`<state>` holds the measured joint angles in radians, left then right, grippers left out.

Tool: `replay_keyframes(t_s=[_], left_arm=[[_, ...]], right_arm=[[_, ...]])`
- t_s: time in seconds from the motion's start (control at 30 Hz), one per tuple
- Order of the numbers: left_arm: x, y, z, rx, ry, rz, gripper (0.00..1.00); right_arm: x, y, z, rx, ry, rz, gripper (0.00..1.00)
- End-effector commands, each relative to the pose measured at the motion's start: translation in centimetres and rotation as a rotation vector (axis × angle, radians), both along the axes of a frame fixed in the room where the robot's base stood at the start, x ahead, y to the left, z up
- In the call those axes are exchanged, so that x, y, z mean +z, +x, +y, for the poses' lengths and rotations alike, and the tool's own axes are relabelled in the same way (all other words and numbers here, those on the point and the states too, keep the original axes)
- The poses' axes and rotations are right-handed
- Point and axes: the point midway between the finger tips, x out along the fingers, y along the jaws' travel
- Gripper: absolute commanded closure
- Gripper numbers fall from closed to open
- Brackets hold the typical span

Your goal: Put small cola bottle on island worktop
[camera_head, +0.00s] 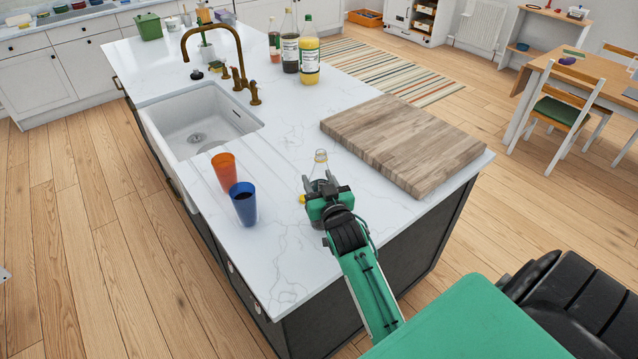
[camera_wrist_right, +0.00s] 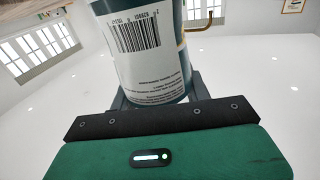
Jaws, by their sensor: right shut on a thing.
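A small bottle (camera_head: 320,163) with a clear neck stands upright in the jaws of my right gripper (camera_head: 328,195), over the near part of the island worktop (camera_head: 270,262). In the right wrist view the bottle (camera_wrist_right: 150,70) shows a white label with a barcode and sits between the fingers of my right gripper (camera_wrist_right: 155,100). My right gripper is shut on it. The gripper hides much of the bottle's lower part, so I cannot tell whether its base touches the worktop. My left gripper is not in view.
An orange cup (camera_head: 224,172) and a blue cup (camera_head: 244,204) stand left of the bottle. A wooden board (camera_head: 402,142) lies to the right. The sink (camera_head: 200,120) and brass tap (camera_head: 240,75) are farther back, with taller bottles (camera_head: 300,50) beyond. The near-left worktop is clear.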

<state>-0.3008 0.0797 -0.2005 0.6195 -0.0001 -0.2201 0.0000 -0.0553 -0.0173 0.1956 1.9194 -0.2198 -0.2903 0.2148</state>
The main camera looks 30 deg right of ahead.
Motion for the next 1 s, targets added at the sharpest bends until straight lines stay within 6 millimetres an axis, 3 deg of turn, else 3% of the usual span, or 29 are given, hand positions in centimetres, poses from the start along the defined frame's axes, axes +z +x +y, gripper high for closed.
replay_keyframes(t_s=[0.13,0.53,0.57,0.63,1.0], left_arm=[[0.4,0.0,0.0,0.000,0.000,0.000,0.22],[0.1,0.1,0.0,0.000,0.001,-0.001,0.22],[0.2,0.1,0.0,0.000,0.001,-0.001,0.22],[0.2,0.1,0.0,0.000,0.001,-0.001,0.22],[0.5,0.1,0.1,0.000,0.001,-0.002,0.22]], right_arm=[[-1.3,0.0,0.0,0.000,0.001,0.000,1.00],[-1.9,0.0,0.0,0.000,0.000,-0.001,1.00],[-1.8,0.0,0.0,0.000,0.000,0.000,0.46],[-1.8,0.0,0.0,0.000,0.000,0.000,0.32],[-1.3,0.0,0.0,0.000,0.000,-0.001,0.30]])
